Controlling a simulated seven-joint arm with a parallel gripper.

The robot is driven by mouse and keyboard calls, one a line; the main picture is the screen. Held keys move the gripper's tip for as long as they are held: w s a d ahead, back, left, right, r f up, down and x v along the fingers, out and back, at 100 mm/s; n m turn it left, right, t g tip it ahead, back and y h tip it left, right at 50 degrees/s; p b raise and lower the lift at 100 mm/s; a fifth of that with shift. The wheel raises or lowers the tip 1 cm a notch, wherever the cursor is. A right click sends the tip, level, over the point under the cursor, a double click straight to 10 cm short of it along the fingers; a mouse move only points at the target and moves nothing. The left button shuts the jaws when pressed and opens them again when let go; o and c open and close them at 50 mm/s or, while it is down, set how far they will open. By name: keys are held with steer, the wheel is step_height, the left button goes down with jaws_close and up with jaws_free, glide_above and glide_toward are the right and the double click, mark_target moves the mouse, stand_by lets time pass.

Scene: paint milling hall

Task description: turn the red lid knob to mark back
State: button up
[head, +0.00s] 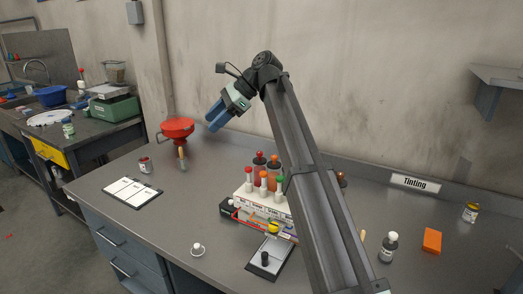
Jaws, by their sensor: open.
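A wide red round piece (177,127) stands near the back wall on the left part of the bench, with a handle-like part at its left. It may carry the red lid knob, but I cannot make out a separate knob or any marks at this size. My gripper (214,120) has blue fingers and hangs above the bench, to the right of the red piece and apart from it. It points down and to the left. It is open, and I see nothing held in it.
A white rack (241,197) with red- and green-capped vials stands mid-bench, partly behind my arm. A clipboard (132,192) and small can (145,165) lie left. An orange block (432,241) is right.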

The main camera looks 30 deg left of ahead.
steer(key=w+d+r+m, duration=0.1)
steer(key=w+d+r, duration=0.2)
steer(key=d, duration=0.1)
steer(key=m+t+h, duration=0.3)
steer(key=m+t, duration=0.1)
steer(key=m, duration=0.3)
glide_above(260, 152)
steer(key=w+d, duration=0.1)
steer(key=d, duration=0.4)
step_height(260, 152, down, 5)
steer(key=x, duration=0.8)
steer(key=w+x, duration=0.1)
steer(key=x, duration=0.3)
steer(key=shift+s+f, duration=0.1)
steer(key=shift+f, duration=0.25)
steer(key=shift+c, duration=0.5)
jaws_close()
